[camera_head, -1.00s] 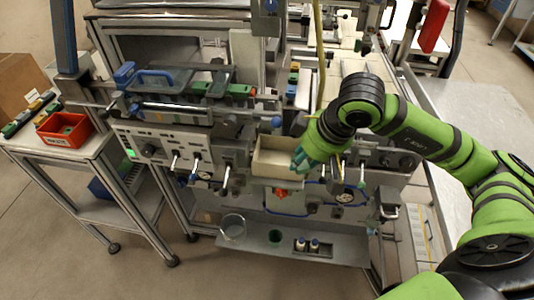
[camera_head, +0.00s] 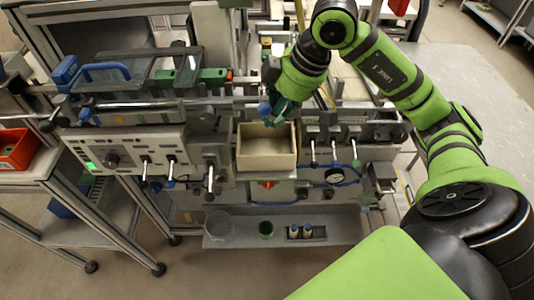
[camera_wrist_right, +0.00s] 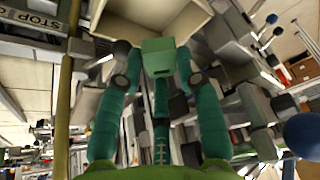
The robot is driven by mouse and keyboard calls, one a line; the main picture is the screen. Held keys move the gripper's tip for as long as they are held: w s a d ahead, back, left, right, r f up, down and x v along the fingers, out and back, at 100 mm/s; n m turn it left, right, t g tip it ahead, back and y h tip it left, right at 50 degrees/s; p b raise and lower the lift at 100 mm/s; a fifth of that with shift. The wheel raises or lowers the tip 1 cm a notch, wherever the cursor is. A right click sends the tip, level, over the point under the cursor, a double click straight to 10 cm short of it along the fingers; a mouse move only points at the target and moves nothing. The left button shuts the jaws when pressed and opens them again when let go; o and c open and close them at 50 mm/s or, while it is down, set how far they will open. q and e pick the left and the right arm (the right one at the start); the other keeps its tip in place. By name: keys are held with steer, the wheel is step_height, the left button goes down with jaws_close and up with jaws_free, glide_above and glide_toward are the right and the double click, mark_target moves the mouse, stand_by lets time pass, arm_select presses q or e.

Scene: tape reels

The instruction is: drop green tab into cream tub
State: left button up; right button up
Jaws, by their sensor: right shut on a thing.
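The cream tub (camera_head: 266,160) is an open rectangular box, upright at the middle of the machine front in the head view. Part of it shows at the top of the wrist view (camera_wrist_right: 120,14). My right gripper (camera_head: 274,118) is over the tub's back edge in the head view. In the right wrist view its teal fingers (camera_wrist_right: 162,72) are shut on the green tab (camera_wrist_right: 160,55), a small pale green block at the fingertips. The tab cannot be told from the fingers in the head view. My left gripper is not in view.
A control panel (camera_head: 120,152) with small levers stands left of the tub, and more levers and a gauge stand to its right. A red bin (camera_head: 14,148) is at far left.

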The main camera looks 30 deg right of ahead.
steer(key=shift+w+f, duration=0.2)
steer(key=shift+f, duration=0.35)
steer(key=o, duration=0.8)
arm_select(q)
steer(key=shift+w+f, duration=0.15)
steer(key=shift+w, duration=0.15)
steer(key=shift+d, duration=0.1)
arm_select(e)
steer(key=shift+r, duration=0.1)
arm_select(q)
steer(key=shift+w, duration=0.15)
arm_select(e)
steer(key=v, duration=1.2)
